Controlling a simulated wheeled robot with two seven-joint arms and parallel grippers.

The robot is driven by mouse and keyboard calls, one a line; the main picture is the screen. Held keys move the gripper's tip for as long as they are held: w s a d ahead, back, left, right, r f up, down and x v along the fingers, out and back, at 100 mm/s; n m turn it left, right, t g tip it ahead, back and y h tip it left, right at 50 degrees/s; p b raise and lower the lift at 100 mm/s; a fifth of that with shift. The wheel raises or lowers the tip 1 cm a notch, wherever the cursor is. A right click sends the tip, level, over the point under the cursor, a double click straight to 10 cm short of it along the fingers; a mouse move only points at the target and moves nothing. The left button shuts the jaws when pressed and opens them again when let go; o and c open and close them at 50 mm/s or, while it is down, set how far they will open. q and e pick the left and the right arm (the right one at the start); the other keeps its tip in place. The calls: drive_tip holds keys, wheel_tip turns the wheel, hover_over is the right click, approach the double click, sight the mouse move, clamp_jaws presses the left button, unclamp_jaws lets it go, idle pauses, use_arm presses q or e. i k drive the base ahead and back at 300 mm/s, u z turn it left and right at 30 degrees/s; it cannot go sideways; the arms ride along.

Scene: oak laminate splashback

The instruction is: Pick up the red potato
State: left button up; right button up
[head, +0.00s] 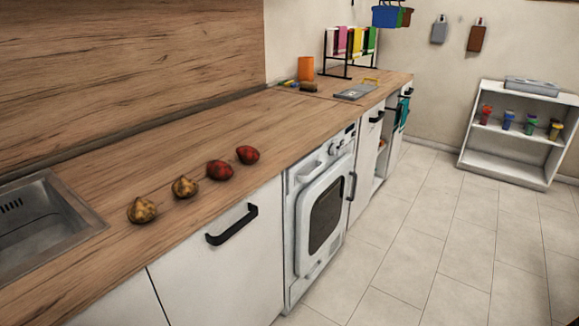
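Two red potatoes lie on the wooden counter (110,165) near its front edge. One red potato (219,170) is beside a yellowish-brown potato, and the other red potato (247,154) is a little farther right and back. Two yellowish-brown potatoes, one at the left (142,210) and one nearer the red ones (185,187), continue the row. The items sit apart from one another. Neither of my grippers shows in the head view.
A metal sink (75,215) is at the left. Below the counter are a white cabinet with a black handle (232,225) and a white front-loading machine (320,215). A rack (350,50) stands at the far end. A white shelf (515,135) is across the clear tiled floor.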

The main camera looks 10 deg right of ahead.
sight(218, 169)
drive_tip(key=z, duration=1.5)
drive_tip(key=i, duration=0.7)
drive_tip(key=u, duration=2.65)
